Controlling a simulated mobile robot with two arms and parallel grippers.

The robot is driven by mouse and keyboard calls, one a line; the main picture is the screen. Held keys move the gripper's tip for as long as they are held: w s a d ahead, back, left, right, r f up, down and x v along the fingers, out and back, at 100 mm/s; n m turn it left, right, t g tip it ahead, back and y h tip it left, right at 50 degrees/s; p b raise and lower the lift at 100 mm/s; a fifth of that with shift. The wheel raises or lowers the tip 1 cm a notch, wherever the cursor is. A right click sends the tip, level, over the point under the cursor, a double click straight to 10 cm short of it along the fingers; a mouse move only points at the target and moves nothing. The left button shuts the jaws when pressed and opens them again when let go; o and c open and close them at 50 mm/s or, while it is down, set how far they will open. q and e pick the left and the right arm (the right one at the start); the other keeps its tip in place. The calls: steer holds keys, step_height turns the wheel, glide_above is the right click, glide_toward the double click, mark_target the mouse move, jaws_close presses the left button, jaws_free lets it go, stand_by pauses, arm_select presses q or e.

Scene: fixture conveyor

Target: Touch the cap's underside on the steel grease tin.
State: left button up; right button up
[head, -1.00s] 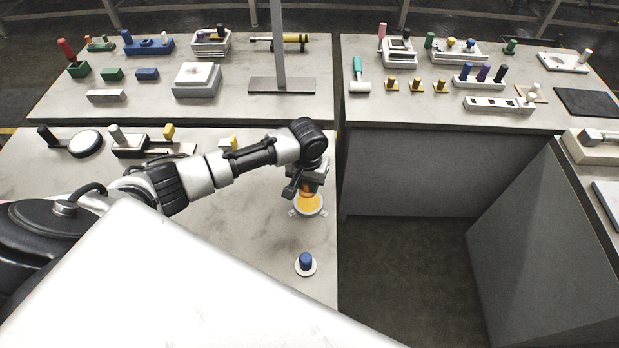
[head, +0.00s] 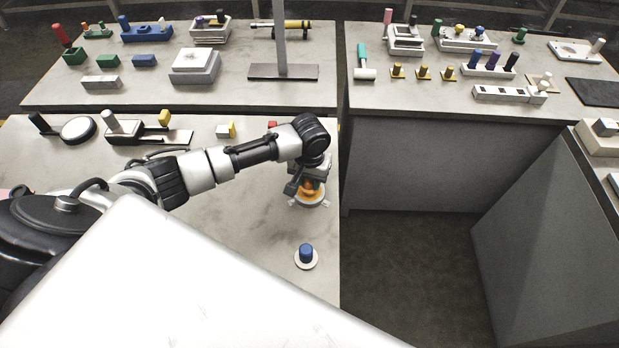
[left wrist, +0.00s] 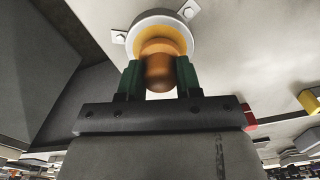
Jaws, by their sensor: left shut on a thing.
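The steel grease tin (head: 312,206) is a pale round ring with small tabs, near the front table's right edge. Amber grease shows inside it; in the left wrist view the tin (left wrist: 143,24) lies just beyond my fingers. My left gripper (head: 307,185) points down over the tin. Its green fingers (left wrist: 159,78) are shut on a rounded orange-brown cap (left wrist: 160,70). The cap's lower end sits at or just above the grease; its underside is hidden, so I cannot tell whether they touch. My right gripper is not in view.
A blue knob on a white disc (head: 306,255) stands in front of the tin. A yellow-ended block (head: 229,130) and a red piece (head: 272,125) lie behind my arm. The table's right edge is close to the tin, with a floor gap (head: 410,260) beyond.

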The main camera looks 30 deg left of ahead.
arm_select(q)
steer(key=shift+f, duration=0.1)
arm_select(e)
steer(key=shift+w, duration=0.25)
arm_select(q)
steer(key=shift+f, duration=0.4)
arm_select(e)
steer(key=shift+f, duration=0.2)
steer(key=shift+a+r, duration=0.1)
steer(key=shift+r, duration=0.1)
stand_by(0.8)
arm_select(q)
steer(key=shift+s+f, duration=0.1)
steer(key=shift+f, duration=0.05)
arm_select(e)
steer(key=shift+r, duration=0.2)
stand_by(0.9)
arm_select(q)
step_height(320, 180, up, 7)
steer(key=p, duration=0.9)
steer(key=shift+r, duration=0.2)
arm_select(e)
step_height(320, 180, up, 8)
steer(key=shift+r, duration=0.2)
arm_select(q)
steer(key=shift+f, duration=0.1)
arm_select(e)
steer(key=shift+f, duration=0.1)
